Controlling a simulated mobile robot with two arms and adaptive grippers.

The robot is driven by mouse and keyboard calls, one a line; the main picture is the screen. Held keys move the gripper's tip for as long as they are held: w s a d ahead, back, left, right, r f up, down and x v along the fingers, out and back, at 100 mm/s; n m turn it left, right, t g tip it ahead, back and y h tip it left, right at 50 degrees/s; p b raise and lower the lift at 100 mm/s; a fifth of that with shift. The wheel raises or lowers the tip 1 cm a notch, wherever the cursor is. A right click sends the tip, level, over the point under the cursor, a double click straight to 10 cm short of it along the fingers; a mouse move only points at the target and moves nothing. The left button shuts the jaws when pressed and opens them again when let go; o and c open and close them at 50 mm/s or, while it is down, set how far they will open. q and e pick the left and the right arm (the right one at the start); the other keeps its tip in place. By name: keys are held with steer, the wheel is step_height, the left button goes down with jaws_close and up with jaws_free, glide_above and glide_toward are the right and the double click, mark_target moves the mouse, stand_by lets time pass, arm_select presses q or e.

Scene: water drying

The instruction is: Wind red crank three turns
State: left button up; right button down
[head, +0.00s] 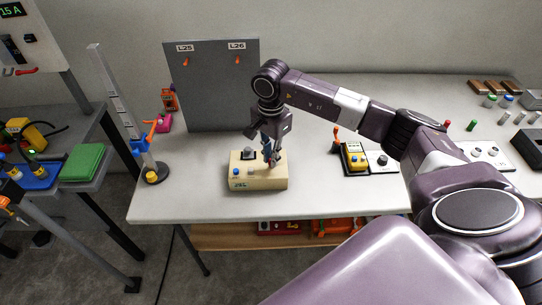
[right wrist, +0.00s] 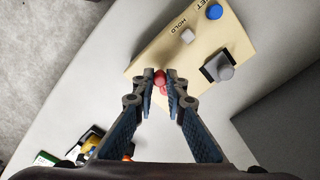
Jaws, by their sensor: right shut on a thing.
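A cream box (head: 245,183) stands near the front edge of the bench. Its top bears a blue button, a white button and a grey knob; the words HOLD and, partly cut off, RESET show in the right wrist view. The red crank (right wrist: 160,77) shows at the box's edge as a red knob between my right fingertips. My right gripper (head: 270,158) points down at the box's right part; in the right wrist view (right wrist: 162,88) its fingers are shut on the red knob. The crank's arm is mostly hidden by the fingers. My left gripper is not in view.
A grey upright panel (head: 212,90) with hooks stands behind the box. A yellow device (head: 355,157) with an orange lever stands to its right. A tall post (head: 125,110) stands at the left. The bench between post and box is clear.

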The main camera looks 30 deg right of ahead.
steer(key=shift+w+a+m, duration=0.1)
steer(key=shift+w+m, duration=0.1)
steer(key=shift+m, duration=0.3)
stand_by(0.3)
